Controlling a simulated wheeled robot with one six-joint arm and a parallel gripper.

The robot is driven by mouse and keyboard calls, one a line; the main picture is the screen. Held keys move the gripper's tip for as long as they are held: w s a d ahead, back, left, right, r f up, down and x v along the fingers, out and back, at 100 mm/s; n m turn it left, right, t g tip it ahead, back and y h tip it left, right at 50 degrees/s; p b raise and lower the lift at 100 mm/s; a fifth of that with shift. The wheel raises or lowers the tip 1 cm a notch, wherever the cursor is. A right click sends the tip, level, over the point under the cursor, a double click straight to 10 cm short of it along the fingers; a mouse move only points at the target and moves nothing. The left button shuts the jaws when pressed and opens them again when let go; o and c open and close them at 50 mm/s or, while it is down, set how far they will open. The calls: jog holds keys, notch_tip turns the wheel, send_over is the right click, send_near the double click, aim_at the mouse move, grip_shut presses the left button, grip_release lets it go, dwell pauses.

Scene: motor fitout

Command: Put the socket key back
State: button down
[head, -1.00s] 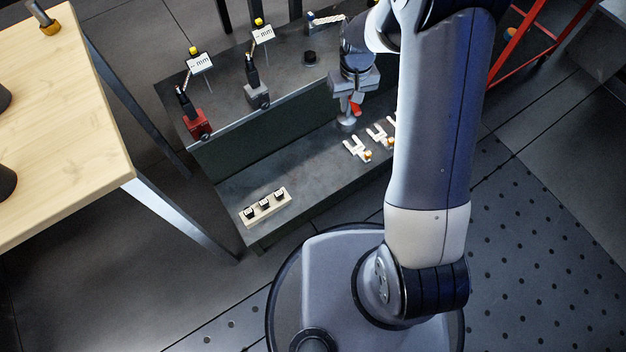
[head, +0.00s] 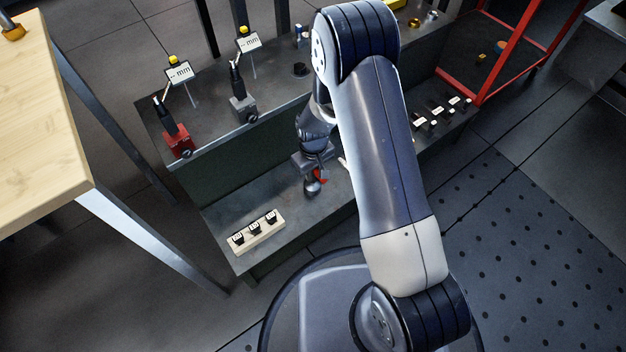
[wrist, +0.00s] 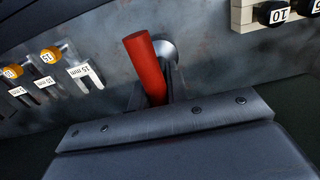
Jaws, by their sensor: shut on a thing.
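The socket key, with a red bar handle (wrist: 147,68) and a round silver end (wrist: 169,52), is held in my gripper. Its red part (head: 320,177) and silver end (head: 312,188) also show below my gripper in the head view. My gripper (head: 312,165) is shut on the key, over the lower shelf. In the wrist view my gripper's fingers (wrist: 158,92) partly hide the key's middle. I cannot tell whether the key touches the shelf. A pale block (head: 262,238) with several black, white-labelled pieces lies to the left of my gripper; its corner (wrist: 240,14) shows in the wrist view.
Fork-shaped gauges (wrist: 83,72) with number labels lie on the shelf. A red clamp stand (head: 177,140) and a grey one (head: 243,108) stand on the upper bench. A wooden table (head: 40,130) is at the left and a red frame (head: 490,70) at the right. Shelf between key and block is clear.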

aim_at(313, 184)
jog(key=shift+f+b, duration=0.5)
jog(key=shift+f, duration=1)
jog(key=shift+f, duration=0.2)
jog(key=c, duration=1.4)
grip_release()
jog(key=shift+o, duration=0.2)
jog(key=shift+r, duration=0.15)
notch_tip(313, 184, up, 12)
jog(key=p, duration=0.4)
